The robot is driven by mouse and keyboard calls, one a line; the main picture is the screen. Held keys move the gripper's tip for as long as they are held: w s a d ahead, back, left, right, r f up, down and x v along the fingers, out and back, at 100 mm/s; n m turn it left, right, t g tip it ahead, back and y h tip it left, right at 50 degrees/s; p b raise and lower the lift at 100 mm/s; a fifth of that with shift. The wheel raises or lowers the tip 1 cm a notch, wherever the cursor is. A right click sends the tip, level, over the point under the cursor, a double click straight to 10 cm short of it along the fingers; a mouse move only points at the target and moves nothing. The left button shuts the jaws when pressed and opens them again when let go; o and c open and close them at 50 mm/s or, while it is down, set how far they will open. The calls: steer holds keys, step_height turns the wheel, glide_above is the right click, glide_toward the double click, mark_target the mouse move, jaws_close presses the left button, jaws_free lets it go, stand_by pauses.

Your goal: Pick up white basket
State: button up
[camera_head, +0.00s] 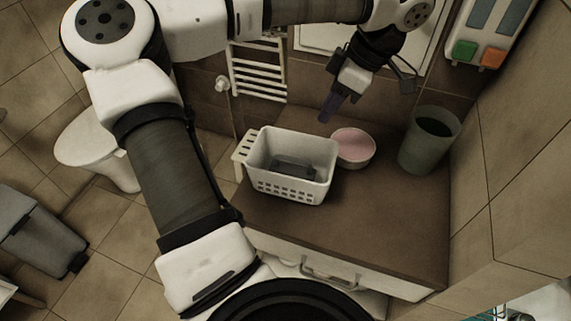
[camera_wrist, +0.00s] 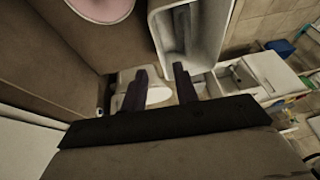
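The white basket (camera_head: 290,185) stands upright on the brown counter (camera_head: 345,220), at its left part, with slotted sides and a dark grey thing inside. In the wrist view the basket (camera_wrist: 204,30) shows at the top, beyond the fingers. My gripper (camera_head: 328,110) is above the back of the counter, behind and above the basket, apart from it. In the wrist view the two dark fingers of my gripper (camera_wrist: 160,80) are spread apart with nothing between them that they touch.
A pink-topped white bowl (camera_head: 353,148) sits close to the basket's right side; it also shows in the wrist view (camera_wrist: 100,8). A grey-green bin-like cup (camera_head: 428,140) stands at the counter's right. A towel rack (camera_head: 258,72) is on the back wall. The counter's front right is clear.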

mark_target(304, 136)
steer(key=p+x, duration=0.1)
steer(key=x, duration=0.5)
steer(key=shift+a, duration=0.1)
steer(key=p+x, duration=0.2)
steer(key=x, duration=0.2)
steer(key=shift+w+a, duration=0.2)
steer(key=shift+a, duration=0.05)
steer(key=shift+a+f, duration=0.1)
steer(key=shift+f, duration=0.45)
jaws_close()
